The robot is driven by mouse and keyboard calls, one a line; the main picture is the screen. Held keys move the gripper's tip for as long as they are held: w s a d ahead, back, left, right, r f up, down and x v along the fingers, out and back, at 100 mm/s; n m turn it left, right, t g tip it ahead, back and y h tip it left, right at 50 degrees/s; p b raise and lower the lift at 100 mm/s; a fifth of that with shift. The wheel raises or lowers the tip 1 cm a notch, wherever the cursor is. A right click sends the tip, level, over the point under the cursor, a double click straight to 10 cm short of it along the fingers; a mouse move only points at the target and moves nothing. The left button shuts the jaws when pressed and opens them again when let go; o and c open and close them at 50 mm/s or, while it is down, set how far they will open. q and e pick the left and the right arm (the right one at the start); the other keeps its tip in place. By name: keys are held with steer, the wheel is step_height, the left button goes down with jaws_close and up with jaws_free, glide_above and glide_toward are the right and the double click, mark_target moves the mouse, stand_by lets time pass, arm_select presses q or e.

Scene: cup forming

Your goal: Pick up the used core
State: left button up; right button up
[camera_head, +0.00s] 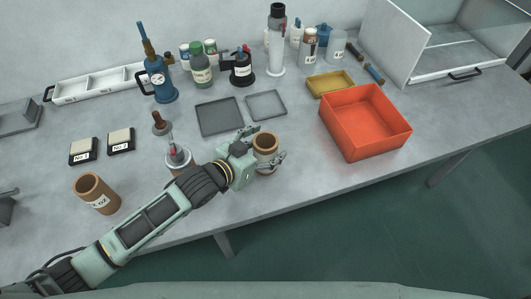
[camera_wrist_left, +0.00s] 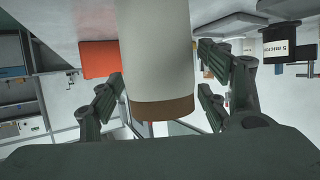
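A brown cylindrical core (camera_head: 264,153) with a pale label stands near the front edge of the table in the head view. My left gripper (camera_head: 266,148) is at it, with fingers on both sides. In the left wrist view the core (camera_wrist_left: 158,60) shows large and pale with a brown band, between the fingers of the gripper (camera_wrist_left: 160,90). Whether the fingers press on it cannot be seen. A second brown core (camera_head: 97,194) with a label stands at the left, apart from the gripper. My right gripper is not in view.
An orange-red open box (camera_head: 352,140) stands right of the gripper, with a yellow tray (camera_head: 331,83) behind it. Grey trays (camera_head: 219,117) lie behind the gripper. A metal holder (camera_head: 178,158) stands close to my left forearm. Bottles and tools line the back.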

arm_select(q)
steer(key=c, duration=1.1)
